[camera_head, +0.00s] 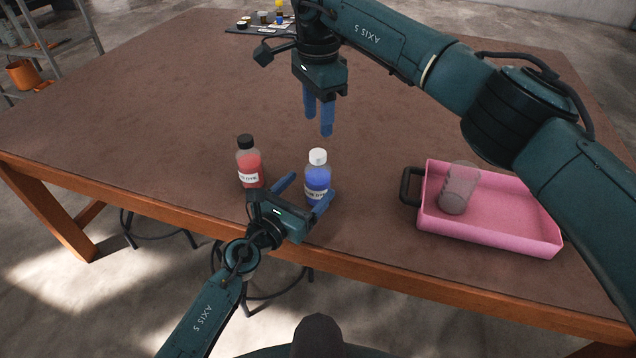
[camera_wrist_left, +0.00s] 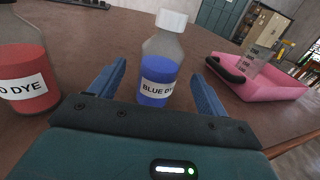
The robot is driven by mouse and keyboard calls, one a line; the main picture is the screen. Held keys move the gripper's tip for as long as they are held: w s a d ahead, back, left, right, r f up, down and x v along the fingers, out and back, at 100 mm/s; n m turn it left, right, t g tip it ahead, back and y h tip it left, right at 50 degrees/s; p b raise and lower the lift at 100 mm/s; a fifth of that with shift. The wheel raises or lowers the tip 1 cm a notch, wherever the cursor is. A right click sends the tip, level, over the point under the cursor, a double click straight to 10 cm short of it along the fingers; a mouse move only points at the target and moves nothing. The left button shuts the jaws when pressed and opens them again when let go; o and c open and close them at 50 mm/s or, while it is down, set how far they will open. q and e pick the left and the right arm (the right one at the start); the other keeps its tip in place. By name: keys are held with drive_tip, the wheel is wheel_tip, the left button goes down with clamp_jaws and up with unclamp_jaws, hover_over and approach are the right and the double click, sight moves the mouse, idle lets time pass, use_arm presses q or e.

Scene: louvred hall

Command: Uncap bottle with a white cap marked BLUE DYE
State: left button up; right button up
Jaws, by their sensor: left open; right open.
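The bottle with a white cap (camera_head: 317,172) stands upright on the brown table, its blue contents behind a label reading BLUE DYE. In the left wrist view the same bottle (camera_wrist_left: 158,75) stands between my left fingers, with gaps on both sides. Its white cap (camera_head: 318,156) is on. My left gripper (camera_head: 307,190) is open, its blue fingers low around the bottle without visible contact. My right gripper (camera_head: 318,115) is open and empty, pointing down above the table, behind and higher than the cap.
A red dye bottle with a black cap (camera_head: 249,166) stands left of the blue one. A pink tray (camera_head: 490,235) with a black handle holds a clear beaker (camera_head: 459,190) at the right. A dark mat (camera_head: 245,30) with small items lies at the far edge. The table's left side is clear.

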sight(310, 185)
use_arm(q)
drive_tip(key=x, duration=0.3)
drive_tip(key=shift+w+d+r, duration=0.1)
drive_tip(key=shift+w+d, duration=0.05)
drive_tip(key=shift+d, duration=0.1)
drive_tip(key=shift+w+d, duration=0.15)
drive_tip(key=shift+w, duration=0.25)
drive_tip(key=shift+c, duration=0.5)
